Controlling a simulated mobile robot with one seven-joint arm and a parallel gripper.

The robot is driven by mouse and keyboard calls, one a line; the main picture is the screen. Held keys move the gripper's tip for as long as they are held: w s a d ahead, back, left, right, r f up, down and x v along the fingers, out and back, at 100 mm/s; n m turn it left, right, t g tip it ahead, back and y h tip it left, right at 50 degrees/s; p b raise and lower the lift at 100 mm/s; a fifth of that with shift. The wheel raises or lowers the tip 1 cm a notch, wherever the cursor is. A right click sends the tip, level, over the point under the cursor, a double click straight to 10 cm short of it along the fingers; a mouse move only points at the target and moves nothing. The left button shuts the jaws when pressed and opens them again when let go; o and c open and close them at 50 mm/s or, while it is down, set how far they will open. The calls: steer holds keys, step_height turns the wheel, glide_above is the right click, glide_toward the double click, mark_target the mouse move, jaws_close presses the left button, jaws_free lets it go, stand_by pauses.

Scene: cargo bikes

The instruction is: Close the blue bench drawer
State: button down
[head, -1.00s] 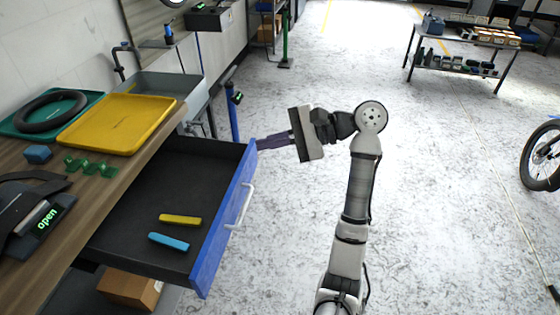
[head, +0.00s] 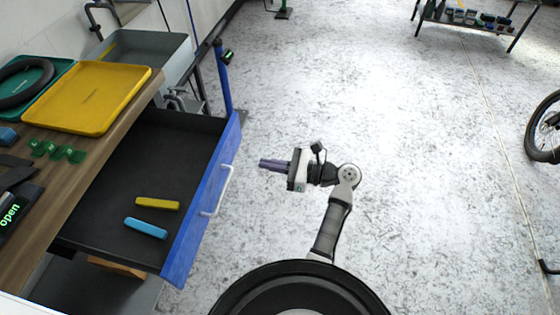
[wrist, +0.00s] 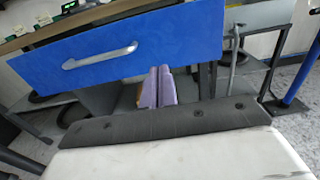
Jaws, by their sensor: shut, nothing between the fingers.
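The blue bench drawer (head: 203,215) stands pulled out from the wooden bench in the head view, its dark inside exposed. A yellow bar (head: 157,203) and a light blue bar (head: 146,228) lie in it. Its pale handle (head: 219,192) is on the blue front. My gripper (head: 262,164) is shut and empty, out over the floor to the right of the drawer front, with its purple fingers pointing left at it. In the wrist view the blue front (wrist: 170,32) and handle (wrist: 100,55) lie ahead, with the fingertips (wrist: 157,72) near the front's lower edge. Contact cannot be told.
The bench (head: 85,180) carries a yellow tray (head: 92,92), a green tray with a black ring, green pieces (head: 58,150) and a display reading "open" (head: 12,215). A blue post (head: 222,80) stands behind the drawer.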

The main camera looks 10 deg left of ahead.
mark_target(228, 156)
steer(key=a+p, duration=0.1)
steer(key=a, duration=0.7)
steer(key=shift+w+a+p, duration=0.2)
steer(key=shift+a+p, duration=0.15)
steer(key=shift+a, duration=0.05)
